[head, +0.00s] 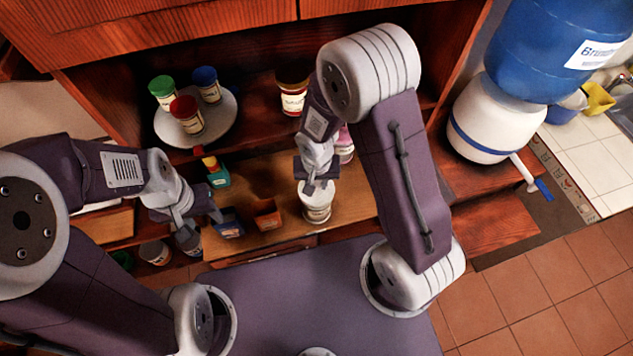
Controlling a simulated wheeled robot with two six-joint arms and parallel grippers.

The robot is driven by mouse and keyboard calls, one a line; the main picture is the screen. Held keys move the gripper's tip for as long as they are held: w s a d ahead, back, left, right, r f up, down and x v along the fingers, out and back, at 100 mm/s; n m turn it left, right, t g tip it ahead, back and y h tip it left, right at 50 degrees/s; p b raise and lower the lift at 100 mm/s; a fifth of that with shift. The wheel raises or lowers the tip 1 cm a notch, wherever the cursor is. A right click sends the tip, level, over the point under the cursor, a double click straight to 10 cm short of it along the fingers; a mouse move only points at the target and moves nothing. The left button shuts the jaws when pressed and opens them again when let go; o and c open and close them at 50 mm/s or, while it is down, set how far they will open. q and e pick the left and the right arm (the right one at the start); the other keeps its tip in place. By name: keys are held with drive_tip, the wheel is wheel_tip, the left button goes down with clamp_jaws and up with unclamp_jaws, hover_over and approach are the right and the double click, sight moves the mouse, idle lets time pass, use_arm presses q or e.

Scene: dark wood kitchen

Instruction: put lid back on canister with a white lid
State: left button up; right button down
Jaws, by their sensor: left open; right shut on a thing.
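A pale canister (316,214) with a label stands on the wooden shelf, in the middle of the head view. Its white lid (326,191) shows at its top, under my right gripper (318,185). My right gripper points down and is shut on the lid. The lid is at the canister's mouth, but the gripper partly hides it and I cannot tell whether it is fully seated. My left gripper (203,222) is open, well to the left of the canister, near small boxes.
A blue box (228,223), an orange-brown box (267,214) and a green container (218,177) stand left of the canister. A white turntable (166,130) behind holds green-, red- and blue-lidded jars. A brown jar (293,97) stands behind. A blue-and-white water dispenser (490,125) is right.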

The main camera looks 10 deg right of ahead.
drive_tip(key=shift+f+b, duration=0.2)
drive_tip(key=shift+b, duration=0.25)
idle(1.0)
drive_tip(key=c, duration=0.6)
unclamp_jaws()
drive_tip(key=shift+r, duration=0.1)
wheel_tip(320, 180, up, 7)
drive_tip(key=p, duration=0.6)
clamp_jaws()
